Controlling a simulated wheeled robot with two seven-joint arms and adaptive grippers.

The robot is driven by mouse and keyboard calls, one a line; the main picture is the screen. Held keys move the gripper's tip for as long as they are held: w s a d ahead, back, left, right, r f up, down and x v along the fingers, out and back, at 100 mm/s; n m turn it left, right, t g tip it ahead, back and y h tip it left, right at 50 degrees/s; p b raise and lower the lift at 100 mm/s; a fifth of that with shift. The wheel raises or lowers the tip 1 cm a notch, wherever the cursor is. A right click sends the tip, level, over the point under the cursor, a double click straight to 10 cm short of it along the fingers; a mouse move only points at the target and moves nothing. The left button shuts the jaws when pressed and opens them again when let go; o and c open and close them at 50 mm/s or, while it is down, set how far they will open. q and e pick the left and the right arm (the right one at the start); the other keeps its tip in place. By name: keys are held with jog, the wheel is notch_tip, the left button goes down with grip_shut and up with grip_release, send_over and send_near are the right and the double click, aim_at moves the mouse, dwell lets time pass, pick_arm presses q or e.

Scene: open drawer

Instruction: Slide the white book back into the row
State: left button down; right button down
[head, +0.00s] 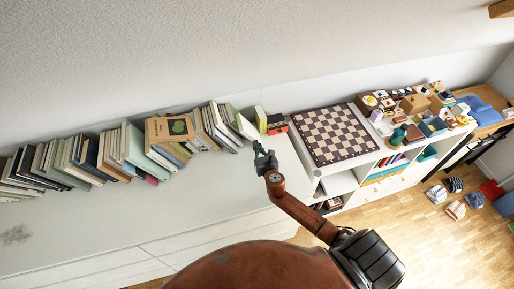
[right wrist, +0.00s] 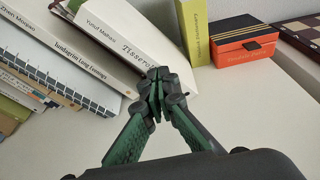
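In the head view the right gripper (head: 262,153) is just in front of the book. My left gripper is not in view.
The row of leaning books (head: 125,148) runs left along the wall. A yellow-green book (right wrist: 195,32) stands upright right of the white book, beside an orange and black box (right wrist: 243,42). A chessboard (head: 333,134) lies farther right. The cabinet top (head: 215,185) in front is clear.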

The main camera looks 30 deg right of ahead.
jog(key=shift+r+x, duration=0.25)
jog(key=shift+x, duration=0.85)
jog(key=shift+f+p+v, duration=0.2)
jog(key=shift+v, duration=0.55)
jog(key=shift+f+p+v, duration=0.15)
jog(key=shift+v, duration=0.6)
jog(key=shift+f+p+v, duration=0.2)
jog(key=shift+f+v, duration=0.05)
jog(key=shift+v, duration=0.75)
jog(key=shift+f+p+v, duration=0.2)
jog(key=shift+f+v, duration=0.05)
jog(key=shift+v, duration=0.75)
jog(key=shift+s, duration=0.1)
